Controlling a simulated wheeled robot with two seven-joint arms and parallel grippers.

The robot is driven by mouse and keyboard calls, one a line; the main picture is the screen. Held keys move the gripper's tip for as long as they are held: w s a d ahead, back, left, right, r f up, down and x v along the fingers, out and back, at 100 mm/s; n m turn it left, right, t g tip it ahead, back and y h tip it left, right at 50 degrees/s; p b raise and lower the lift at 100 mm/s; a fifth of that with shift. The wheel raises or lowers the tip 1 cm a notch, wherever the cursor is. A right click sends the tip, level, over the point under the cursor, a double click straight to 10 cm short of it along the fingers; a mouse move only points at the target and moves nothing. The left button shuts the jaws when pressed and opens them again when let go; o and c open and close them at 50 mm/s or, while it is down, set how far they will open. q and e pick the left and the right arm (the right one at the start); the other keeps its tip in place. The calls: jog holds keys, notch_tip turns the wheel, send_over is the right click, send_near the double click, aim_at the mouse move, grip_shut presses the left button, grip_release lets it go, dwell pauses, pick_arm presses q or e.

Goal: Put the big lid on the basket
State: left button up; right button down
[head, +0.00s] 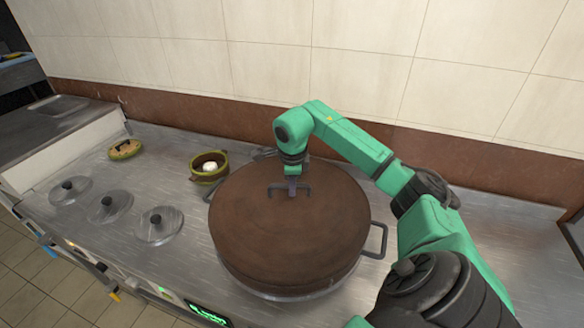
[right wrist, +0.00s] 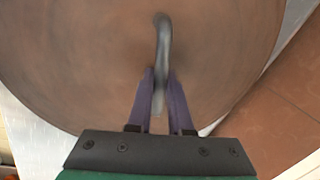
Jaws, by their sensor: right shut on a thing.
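The big lid (head: 290,235) is a wide, round brown disc with a dark bar handle at its middle. It lies over a large round vessel with metal side handles on the steel counter. The vessel's inside is hidden, and I cannot tell whether the lid is fully seated. My right gripper (head: 291,188) comes down from above and is shut on the lid's handle. In the right wrist view the purple fingers (right wrist: 160,100) straddle the grey handle (right wrist: 163,50), with the brown lid (right wrist: 80,60) behind. My left gripper is not in view.
A small green pot (head: 208,167) with something white inside stands left of the lid. A small green lid (head: 125,149) lies farther left. Several metal lids with black knobs, one at the front (head: 159,225), sit along the counter (head: 150,180). A tiled wall (head: 270,50) stands behind.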

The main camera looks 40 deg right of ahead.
aim_at(292, 202)
jog(key=shift+f+b, duration=0.35)
jog(key=shift+f, duration=0.1)
jog(key=c, duration=1.1)
grip_release()
jog(key=shift+s, duration=0.1)
notch_tip(292, 202, up, 11)
jog(key=s+a+p, duration=0.1)
jog(key=p, duration=0.7)
jog(key=shift+s+a, duration=0.25)
jog(key=shift+f, duration=0.15)
